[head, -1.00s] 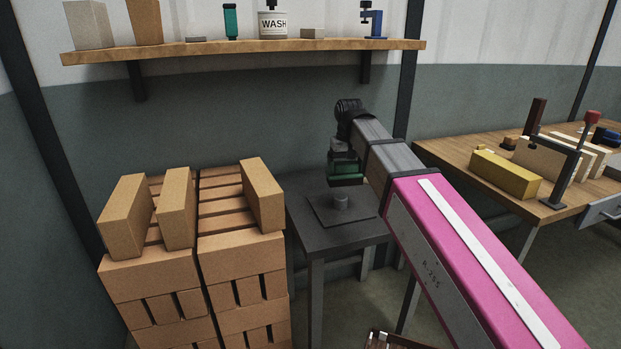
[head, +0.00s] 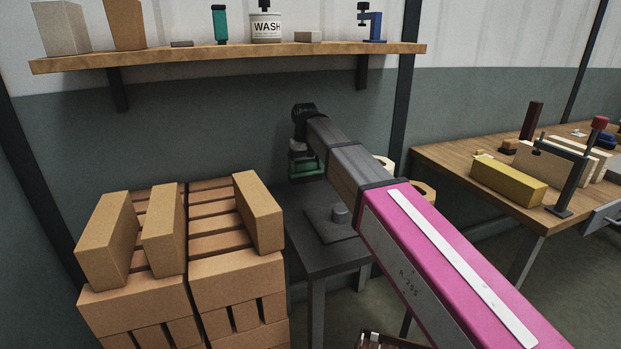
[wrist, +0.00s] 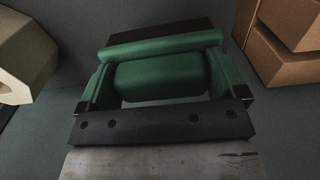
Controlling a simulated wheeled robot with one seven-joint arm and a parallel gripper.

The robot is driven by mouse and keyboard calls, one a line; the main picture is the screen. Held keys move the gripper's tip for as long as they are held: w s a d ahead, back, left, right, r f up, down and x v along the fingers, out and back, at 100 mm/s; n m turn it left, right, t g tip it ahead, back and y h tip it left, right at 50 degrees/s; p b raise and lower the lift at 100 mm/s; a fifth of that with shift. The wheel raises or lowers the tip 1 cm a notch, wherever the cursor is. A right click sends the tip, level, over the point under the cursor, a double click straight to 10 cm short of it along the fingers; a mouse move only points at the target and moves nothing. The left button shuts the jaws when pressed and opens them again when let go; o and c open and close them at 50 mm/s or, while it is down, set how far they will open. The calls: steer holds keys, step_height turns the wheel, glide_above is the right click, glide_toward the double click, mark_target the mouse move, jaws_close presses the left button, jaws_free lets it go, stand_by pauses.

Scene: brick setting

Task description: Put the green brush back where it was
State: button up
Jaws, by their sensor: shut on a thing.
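The green brush (head: 309,168) is in my gripper (head: 303,157), in the air near the back wall, above the back left part of the dark side table (head: 298,262). In the wrist view, the brush (wrist: 160,78) fills the space between the fingers of my gripper (wrist: 163,88). A green bar and a rounded green block show, with a dark brown edge beyond. My gripper is shut on it. The brush touches no surface that I can see. The spot where it was before cannot be told from these frames.
Stacked bricks (head: 235,278), with several upright on top, stand left of the side table. A wall shelf (head: 210,58) above holds a green bottle (head: 219,25), a WASH tub (head: 265,28) and a blue clamp (head: 369,22). A workbench (head: 455,165) with a yellow block (head: 508,181) is at right.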

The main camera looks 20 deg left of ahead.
steer(key=shift+w+d+f, duration=0.1)
steer(key=shift+w+f, duration=0.65)
steer(key=shift+f, duration=0.35)
steer(key=shift+w+f, duration=0.8)
steer(key=shift+f, duration=0.35)
steer(key=shift+w+d+f, duration=0.1)
steer(key=shift+w+f, duration=0.65)
steer(key=shift+f, duration=0.35)
steer(key=shift+f, duration=0.1)
steer(key=o, duration=0.6)
step_height(320, 180, up, 12)
